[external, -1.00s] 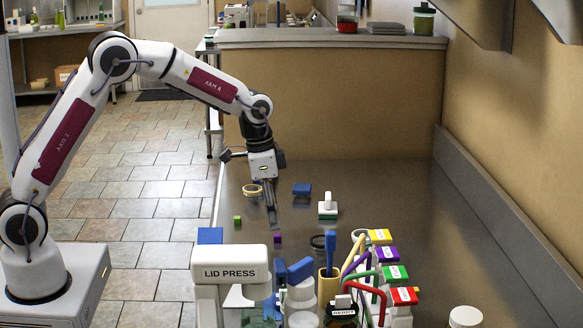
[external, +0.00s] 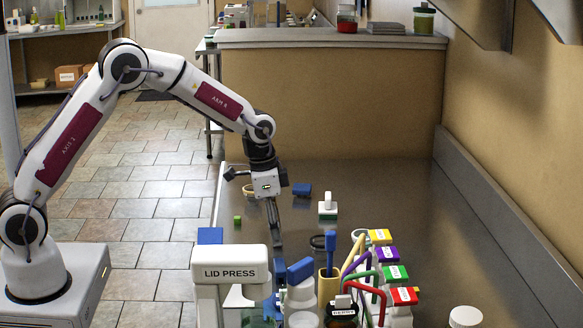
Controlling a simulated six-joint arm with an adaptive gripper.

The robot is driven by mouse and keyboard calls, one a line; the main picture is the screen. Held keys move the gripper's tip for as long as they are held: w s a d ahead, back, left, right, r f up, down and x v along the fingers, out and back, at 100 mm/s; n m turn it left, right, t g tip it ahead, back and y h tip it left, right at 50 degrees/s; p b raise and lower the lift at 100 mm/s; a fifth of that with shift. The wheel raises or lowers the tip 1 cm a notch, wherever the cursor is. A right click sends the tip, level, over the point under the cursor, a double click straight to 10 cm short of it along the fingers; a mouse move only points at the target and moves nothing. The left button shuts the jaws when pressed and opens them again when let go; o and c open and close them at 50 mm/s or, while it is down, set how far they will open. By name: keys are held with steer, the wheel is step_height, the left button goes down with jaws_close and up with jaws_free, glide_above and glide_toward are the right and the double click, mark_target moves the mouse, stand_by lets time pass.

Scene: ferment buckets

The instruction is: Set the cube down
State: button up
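My gripper (external: 275,238) points down at the steel worktop, with its dark fingers close to the surface behind the lid press. I see the fingers nearly edge-on, so I cannot tell whether they are open or shut. The small purple cube does not show now; the fingertips cover the place where it appeared earlier, and I cannot tell whether it is between them. A small green cube (external: 237,219) sits on the worktop to the left of the fingers, apart from them.
The white lid press (external: 229,265) stands in front of the fingers.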

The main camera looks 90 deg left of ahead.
steer(key=c, duration=0.8)
steer(key=shift+c, duration=0.2)
steer(key=shift+r, duration=0.15)
steer(key=shift+r, duration=1.65)
steer(key=s, duration=1.8)
steer(key=shift+n, duration=0.4)
